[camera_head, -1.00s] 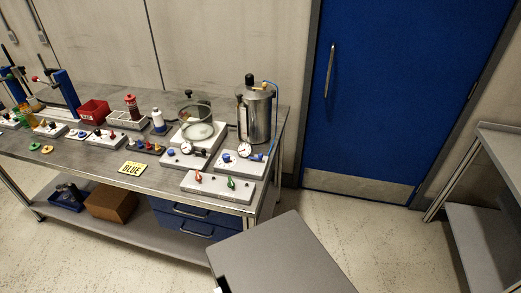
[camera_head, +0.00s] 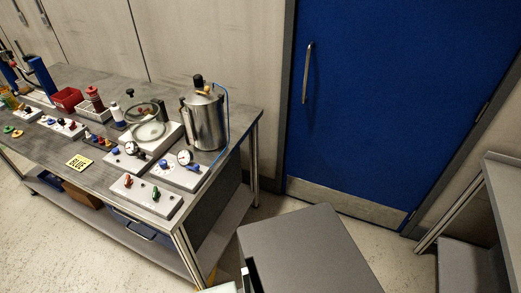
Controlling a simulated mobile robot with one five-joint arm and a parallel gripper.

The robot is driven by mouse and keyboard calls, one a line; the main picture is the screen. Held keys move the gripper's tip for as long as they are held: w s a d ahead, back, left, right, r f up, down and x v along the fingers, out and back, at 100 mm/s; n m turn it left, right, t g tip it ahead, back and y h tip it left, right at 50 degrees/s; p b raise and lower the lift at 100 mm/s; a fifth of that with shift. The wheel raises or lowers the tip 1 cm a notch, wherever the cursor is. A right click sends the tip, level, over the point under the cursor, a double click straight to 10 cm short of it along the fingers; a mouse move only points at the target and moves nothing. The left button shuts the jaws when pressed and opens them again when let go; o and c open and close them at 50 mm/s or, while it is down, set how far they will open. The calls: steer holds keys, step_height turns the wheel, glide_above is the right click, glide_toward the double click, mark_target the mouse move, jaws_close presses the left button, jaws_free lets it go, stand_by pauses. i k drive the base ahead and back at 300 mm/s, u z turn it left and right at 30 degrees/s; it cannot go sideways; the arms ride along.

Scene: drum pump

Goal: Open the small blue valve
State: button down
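Several small blue parts show on the bench. A blue knob (camera_head: 131,148) is by the left round gauge, and another blue knob (camera_head: 163,164) is by the right gauge. A blue handle (camera_head: 193,168) is right of that gauge, in front of the steel drum (camera_head: 205,122). I cannot tell which one is the small blue valve, or whether it is open. A black and white part (camera_head: 249,275), perhaps of my gripper, shows at the bottom edge, far from all of these. Its fingers cannot be made out.
The bench (camera_head: 92,182) runs along the wall. A blue door (camera_head: 385,95) is behind, and a grey table (camera_head: 500,180) stands right.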

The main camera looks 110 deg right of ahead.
mark_target(196, 167)
steer(key=k, duration=1.45)
steer(key=z, duration=0.65)
